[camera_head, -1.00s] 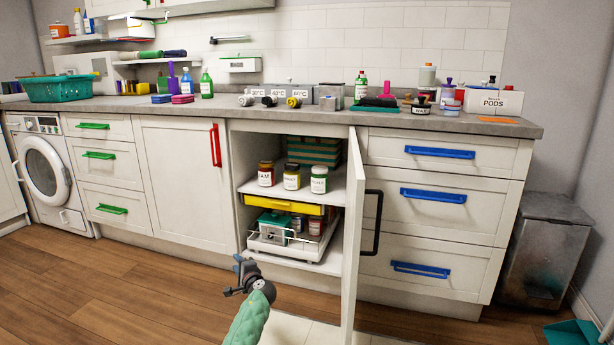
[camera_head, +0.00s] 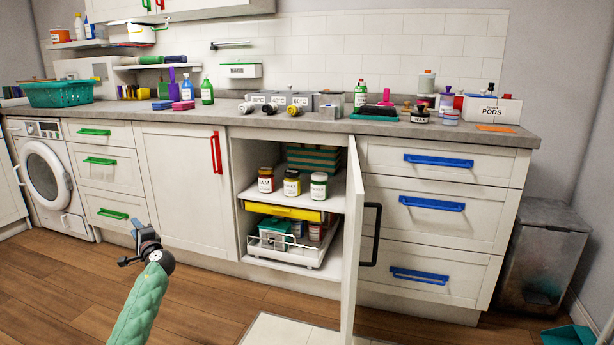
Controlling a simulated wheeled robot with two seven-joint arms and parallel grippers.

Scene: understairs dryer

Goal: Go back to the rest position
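My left gripper (camera_head: 134,247) is at the lower left in the head view, at the end of a green-sleeved arm. It is in front of the white cabinet door with the red handle, apart from the furniture. Nothing shows between its fingers, but their gap is too small to judge. My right gripper is out of view. The open cabinet (camera_head: 243,168) stands right of my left gripper, its door (camera_head: 350,250) swung out toward me.
Inside the cabinet are several jars (camera_head: 291,183), a yellow-fronted drawer (camera_head: 283,211) and a pulled-out white tray (camera_head: 284,256). A bin (camera_head: 542,258) stands at the right. The wooden floor (camera_head: 215,315) in front is largely clear.

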